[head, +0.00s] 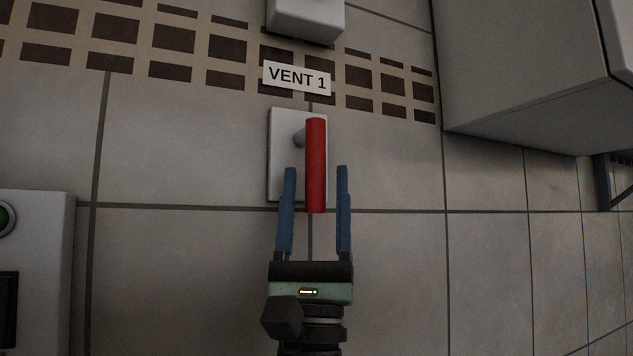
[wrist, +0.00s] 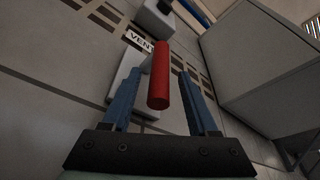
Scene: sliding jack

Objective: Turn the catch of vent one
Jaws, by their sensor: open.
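The catch of vent one is a red bar handle (head: 316,170) on a light grey wall plate (head: 284,155), under a white label (head: 297,77) reading "VENT 1". In the head view the bar hangs nearly straight down from its pivot. My gripper (head: 316,172) is open, one blue finger on each side of the bar's lower part, with a gap showing on both sides. In the wrist view the red bar (wrist: 159,78) also stands between the spread fingers (wrist: 165,85). I cannot tell how deep the bar sits between them.
A grey box (head: 306,18) is on the wall above the label. A large grey cabinet (head: 535,65) juts out at the upper right. A white panel (head: 35,270) with a green button is at the lower left. Bare tiled wall lies on both sides of the plate.

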